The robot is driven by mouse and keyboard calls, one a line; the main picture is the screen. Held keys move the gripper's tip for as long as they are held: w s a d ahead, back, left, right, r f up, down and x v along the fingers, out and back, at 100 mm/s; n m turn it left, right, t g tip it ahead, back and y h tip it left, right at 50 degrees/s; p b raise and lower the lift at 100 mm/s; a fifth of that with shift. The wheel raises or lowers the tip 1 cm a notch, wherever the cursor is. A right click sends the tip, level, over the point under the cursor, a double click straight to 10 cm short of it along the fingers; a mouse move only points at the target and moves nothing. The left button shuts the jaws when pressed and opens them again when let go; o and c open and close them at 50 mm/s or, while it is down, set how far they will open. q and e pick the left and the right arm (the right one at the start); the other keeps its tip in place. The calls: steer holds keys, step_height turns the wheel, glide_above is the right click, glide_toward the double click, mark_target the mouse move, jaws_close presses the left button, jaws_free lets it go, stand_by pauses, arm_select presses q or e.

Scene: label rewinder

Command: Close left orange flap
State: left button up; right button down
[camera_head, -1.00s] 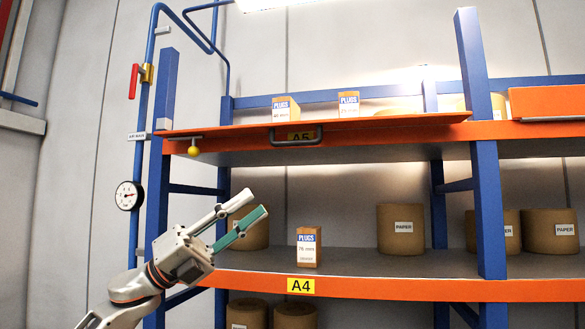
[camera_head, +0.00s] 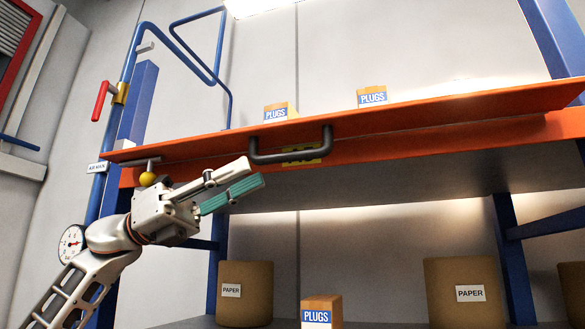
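The left orange flap (camera_head: 390,126) lies folded down, roughly level, along the front of the upper shelf. Its dark bar handle (camera_head: 291,158) hangs from the front, partly over a yellow label. A yellow ball knob (camera_head: 148,179) on a short rod sits at the flap's left end. My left gripper (camera_head: 252,176) has its white finger and green-padded finger apart with a narrow gap. It is just below and left of the handle, with nothing seen between the fingers; contact with the handle cannot be told. My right gripper is out of view.
PLUGS boxes (camera_head: 372,97) (camera_head: 276,112) stand above the flap. Below are paper rolls (camera_head: 244,290) (camera_head: 462,290) and another PLUGS box (camera_head: 321,312). A blue pipe with a red lever (camera_head: 102,101) and a gauge (camera_head: 72,243) stand at left.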

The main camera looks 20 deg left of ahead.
mark_target(283, 157)
arm_select(q)
steer(key=x, duration=0.3)
steer(key=p+x, duration=0.1)
steer(key=x, duration=0.2)
steer(key=shift+s+d+r, duration=0.15)
steer(key=shift+s+d, duration=0.05)
steer(key=shift+d, duration=0.1)
steer(key=shift+d+r, duration=0.15)
steer(key=shift+d, duration=0.4)
steer(key=shift+w, duration=0.1)
jaws_close()
